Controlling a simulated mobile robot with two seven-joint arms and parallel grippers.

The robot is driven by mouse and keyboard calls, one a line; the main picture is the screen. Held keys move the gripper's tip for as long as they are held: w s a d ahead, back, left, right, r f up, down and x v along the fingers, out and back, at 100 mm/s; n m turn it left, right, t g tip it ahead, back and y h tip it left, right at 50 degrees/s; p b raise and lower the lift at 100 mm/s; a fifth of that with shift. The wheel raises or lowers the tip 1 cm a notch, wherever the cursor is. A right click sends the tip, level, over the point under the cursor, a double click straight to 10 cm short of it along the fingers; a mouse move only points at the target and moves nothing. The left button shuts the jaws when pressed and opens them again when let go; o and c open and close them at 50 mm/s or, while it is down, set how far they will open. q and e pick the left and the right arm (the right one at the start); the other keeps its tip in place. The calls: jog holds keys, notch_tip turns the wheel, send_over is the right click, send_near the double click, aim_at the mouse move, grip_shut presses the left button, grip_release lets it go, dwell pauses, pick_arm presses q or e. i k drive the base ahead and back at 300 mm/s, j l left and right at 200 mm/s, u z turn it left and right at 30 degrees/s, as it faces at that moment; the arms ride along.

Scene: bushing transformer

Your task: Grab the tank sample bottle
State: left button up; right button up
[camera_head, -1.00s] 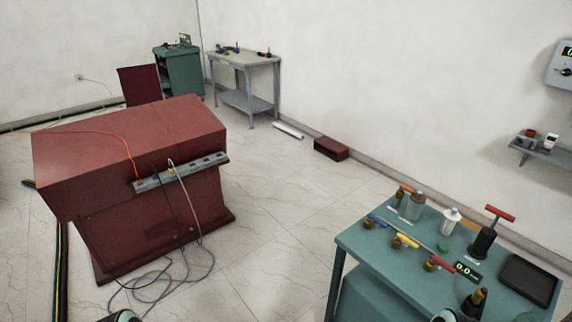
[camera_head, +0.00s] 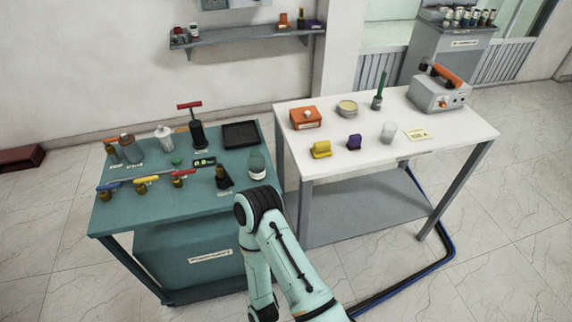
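The teal table (camera_head: 120,222) at the left holds several bottle-like things; I cannot tell which is the tank sample bottle. A grey bottle with a brownish top (camera_head: 130,149) stands upright at the back left, beside a dark one with an orange top (camera_head: 112,151). A white-and-grey bottle (camera_head: 164,139) stands to their right. A clear jar with a teal upper part (camera_head: 257,164) stands at the table's right edge. One of my arms rises from the bottom and bends in front of that edge. Neither gripper shows.
Coloured-handle valves (camera_head: 145,184), a red-handled pump (camera_head: 196,128) and a black tray (camera_head: 241,135) crowd the teal table. A white table (camera_head: 455,130) to the right holds an orange box, a jar and a grey device (camera_head: 438,95). Blue cable (camera_head: 440,258) lies on the floor.

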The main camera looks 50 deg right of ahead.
aim_at(256, 163)
jog(key=z, duration=1.6)
